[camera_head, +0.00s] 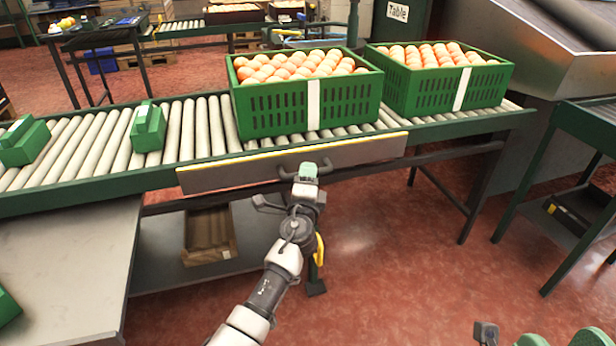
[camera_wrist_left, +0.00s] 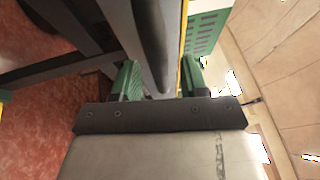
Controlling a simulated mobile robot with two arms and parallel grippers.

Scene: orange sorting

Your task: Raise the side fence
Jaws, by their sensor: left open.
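The side fence (camera_head: 225,176) is a long grey panel with a yellow top edge. It hangs along the front side of the roller conveyor, with dark handle bars on its face. My left gripper (camera_head: 306,172) is at the middle of the fence, at the handle. In the left wrist view its two green fingers (camera_wrist_left: 158,78) are apart, with the dark handle bar (camera_wrist_left: 150,35) running between them. Whether the fingers touch the bar cannot be told. Green parts at the bottom right of the head view may belong to my right gripper; its jaws are unclear.
Two green crates of orange round produce (camera_head: 262,112) (camera_head: 415,99) stand on the rollers (camera_head: 205,125) behind the fence. Smaller green boxes (camera_head: 149,127) lie on the left rollers. A grey table (camera_head: 65,255) stands at the lower left.

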